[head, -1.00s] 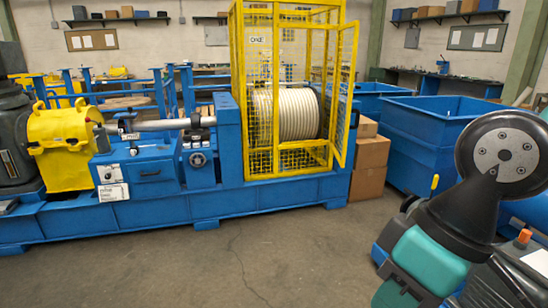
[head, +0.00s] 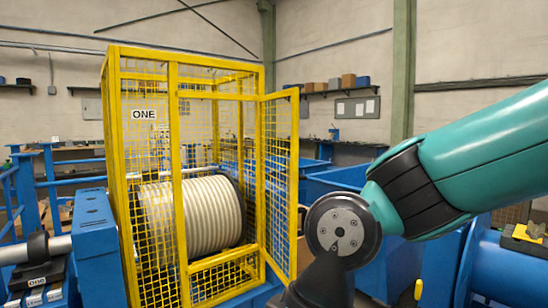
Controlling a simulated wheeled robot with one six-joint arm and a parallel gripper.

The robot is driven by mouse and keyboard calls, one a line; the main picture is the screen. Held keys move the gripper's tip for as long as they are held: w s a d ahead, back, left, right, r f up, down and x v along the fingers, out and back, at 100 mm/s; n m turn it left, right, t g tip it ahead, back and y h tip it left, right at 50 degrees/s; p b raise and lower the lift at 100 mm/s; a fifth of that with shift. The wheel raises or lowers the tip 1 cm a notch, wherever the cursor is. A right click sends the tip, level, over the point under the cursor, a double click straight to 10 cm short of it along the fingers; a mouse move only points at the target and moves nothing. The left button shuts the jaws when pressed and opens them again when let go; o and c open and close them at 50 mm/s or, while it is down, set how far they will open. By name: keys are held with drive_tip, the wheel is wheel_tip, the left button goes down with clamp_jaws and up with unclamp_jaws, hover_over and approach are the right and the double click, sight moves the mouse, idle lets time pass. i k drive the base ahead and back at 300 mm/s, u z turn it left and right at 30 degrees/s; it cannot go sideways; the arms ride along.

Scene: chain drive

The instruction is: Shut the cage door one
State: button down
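The yellow mesh cage (head: 147,190) stands left of centre, with a white sign reading ONE (head: 143,114) on its left front panel. Its yellow mesh door (head: 279,185) is hinged on the right side and stands open, swung out toward me. Through the door opening a ribbed cream drum (head: 195,218) shows inside the cage. My teal and black arm comes in from the right, and its dark joint is just right of the door's free edge. My gripper is not visible; it lies below or outside the picture.
A blue post block (head: 95,245) and a grey shaft (head: 22,254) stand left of the cage. Blue bins (head: 335,180) stand behind and right of the door. A blue cylindrical machine (head: 505,270) is at the lower right.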

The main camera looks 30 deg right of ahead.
sight(292, 211)
drive_tip(key=i, duration=1.7)
drive_tip(key=z, duration=0.5)
drive_tip(key=i, duration=0.45)
drive_tip(key=z, duration=1.2)
